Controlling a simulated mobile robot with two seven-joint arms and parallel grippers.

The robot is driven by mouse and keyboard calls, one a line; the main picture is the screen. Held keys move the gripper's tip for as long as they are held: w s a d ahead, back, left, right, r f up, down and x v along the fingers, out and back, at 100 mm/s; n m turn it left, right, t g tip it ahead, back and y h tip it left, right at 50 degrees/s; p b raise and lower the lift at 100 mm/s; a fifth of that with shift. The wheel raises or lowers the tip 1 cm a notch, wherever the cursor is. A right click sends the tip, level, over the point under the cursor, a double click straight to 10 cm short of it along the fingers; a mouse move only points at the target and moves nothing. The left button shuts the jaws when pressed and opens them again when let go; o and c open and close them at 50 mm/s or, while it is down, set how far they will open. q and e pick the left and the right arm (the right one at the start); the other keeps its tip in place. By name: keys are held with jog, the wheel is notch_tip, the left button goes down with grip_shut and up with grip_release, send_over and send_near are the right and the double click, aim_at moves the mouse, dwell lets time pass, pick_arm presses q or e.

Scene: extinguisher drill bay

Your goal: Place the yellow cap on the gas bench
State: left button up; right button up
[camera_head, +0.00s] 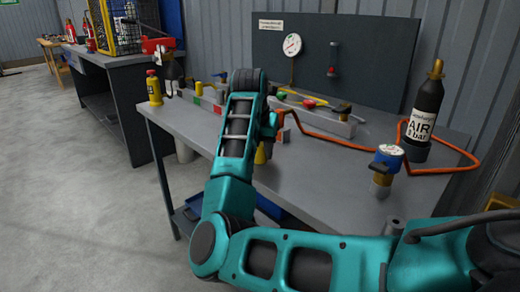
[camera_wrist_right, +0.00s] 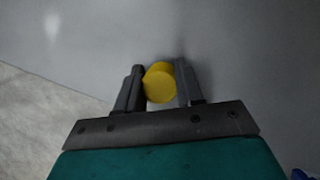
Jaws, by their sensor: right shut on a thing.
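The yellow cap (camera_wrist_right: 159,82) is a short round piece between the two dark fingers of my right gripper (camera_wrist_right: 160,88), which is shut on it. In the head view a bit of yellow (camera_head: 260,154) shows below my right forearm, near the front edge of the gas bench (camera_head: 330,182). The arm hides most of the gripper there. In the wrist view the grey bench top lies behind the cap; I cannot tell whether the cap touches it. My left gripper is not in view.
A black air bottle (camera_head: 425,112) and an orange hose (camera_head: 325,144) are on the bench's right part. A blue-topped gauge fitting (camera_head: 387,160) stands near the front. A yellow bottle (camera_head: 154,88) stands at the left end. Bare bench top lies along the front middle.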

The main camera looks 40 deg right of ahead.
jog(key=shift+f, duration=0.1)
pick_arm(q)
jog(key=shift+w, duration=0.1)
pick_arm(e)
jog(key=o, duration=1)
jog(key=shift+r, duration=0.35)
pick_arm(q)
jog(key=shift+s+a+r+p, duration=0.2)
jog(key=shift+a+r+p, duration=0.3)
jog(key=shift+p, duration=0.75)
pick_arm(e)
jog(key=v, duration=1.1)
jog(key=shift+r, duration=0.3)
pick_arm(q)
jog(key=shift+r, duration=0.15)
pick_arm(e)
jog(key=shift+s+a, duration=0.1)
